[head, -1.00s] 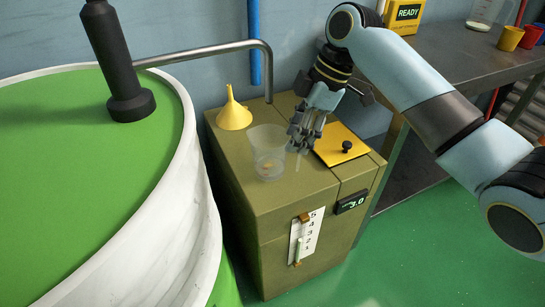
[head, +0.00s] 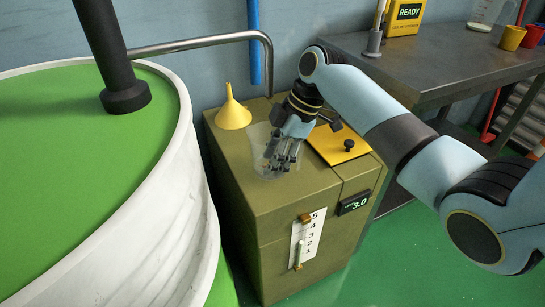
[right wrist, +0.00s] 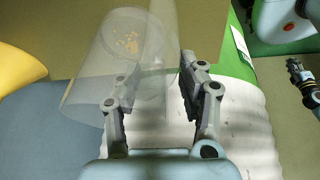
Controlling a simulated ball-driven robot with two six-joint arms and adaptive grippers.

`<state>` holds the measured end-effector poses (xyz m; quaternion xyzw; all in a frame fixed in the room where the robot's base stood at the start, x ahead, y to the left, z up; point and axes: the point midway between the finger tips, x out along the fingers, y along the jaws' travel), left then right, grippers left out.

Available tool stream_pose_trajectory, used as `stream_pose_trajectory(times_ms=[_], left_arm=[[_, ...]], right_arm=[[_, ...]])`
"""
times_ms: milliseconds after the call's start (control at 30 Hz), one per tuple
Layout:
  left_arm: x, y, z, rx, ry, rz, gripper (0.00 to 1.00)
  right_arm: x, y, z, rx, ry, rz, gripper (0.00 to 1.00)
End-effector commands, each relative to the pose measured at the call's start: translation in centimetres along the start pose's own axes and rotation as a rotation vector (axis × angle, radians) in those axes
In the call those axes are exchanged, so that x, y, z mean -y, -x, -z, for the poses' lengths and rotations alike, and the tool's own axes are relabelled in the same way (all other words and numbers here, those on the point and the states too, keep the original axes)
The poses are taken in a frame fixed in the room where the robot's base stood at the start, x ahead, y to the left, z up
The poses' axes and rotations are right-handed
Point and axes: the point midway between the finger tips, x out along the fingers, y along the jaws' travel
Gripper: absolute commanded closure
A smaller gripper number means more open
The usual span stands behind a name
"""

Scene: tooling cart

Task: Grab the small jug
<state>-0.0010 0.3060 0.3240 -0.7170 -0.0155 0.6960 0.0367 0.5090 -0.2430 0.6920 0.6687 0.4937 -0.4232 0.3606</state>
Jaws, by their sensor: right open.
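The small jug is a clear, see-through vessel (head: 259,151) standing upright on the olive box. In the right wrist view the jug (right wrist: 120,45) shows with tan specks at its bottom. My right gripper (head: 284,169) is open at the jug's right side, overlapping it in the head view. In the right wrist view one finger of the right gripper (right wrist: 158,85) overlaps the jug's clear wall and the other is clear of it. I cannot tell whether that finger is inside or outside the wall. A dark wrist, likely my left one, shows at that view's right edge; its jaws are unclear.
A yellow funnel (head: 234,114) stands behind the jug on the olive box (head: 265,210). A yellow plate with a black knob (head: 348,145) lies to its right. A large white-walled green drum (head: 185,190) is close on the left. A metal bench (head: 440,60) stands at right.

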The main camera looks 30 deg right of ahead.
Motion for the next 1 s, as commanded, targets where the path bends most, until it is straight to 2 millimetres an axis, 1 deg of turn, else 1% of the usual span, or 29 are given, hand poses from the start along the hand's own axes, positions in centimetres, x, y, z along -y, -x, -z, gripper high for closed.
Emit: stream_pose_trajectory(times_ms=[33,200,267,500,533,1000], left_arm=[[0.0,-0.15,-0.08,0.001,0.0,0.0,1.0],[0.01,-0.03,-0.05,0.001,0.0,0.0,1.0],[0.01,-0.03,-0.05,0.001,0.0,0.0,1.0],[0.01,-0.03,-0.05,0.001,0.0,0.0,1.0],[0.02,-0.03,-0.05,0.001,0.0,0.0,1.0],[0.02,-0.03,-0.03,0.0,0.0,0.0,1.0]], right_arm=[[-0.02,-0.32,-0.02,0.0,0.0,0.0,0.59],[-0.06,-0.19,0.01,0.001,0.001,-0.001,0.59],[-0.06,-0.18,0.02,0.001,0.001,-0.001,0.66],[-0.06,-0.18,0.01,0.001,0.001,-0.001,0.97],[-0.06,-0.18,0.01,0.001,0.001,-0.001,1.0],[-0.08,-0.15,0.02,0.001,0.001,-0.002,1.0]])
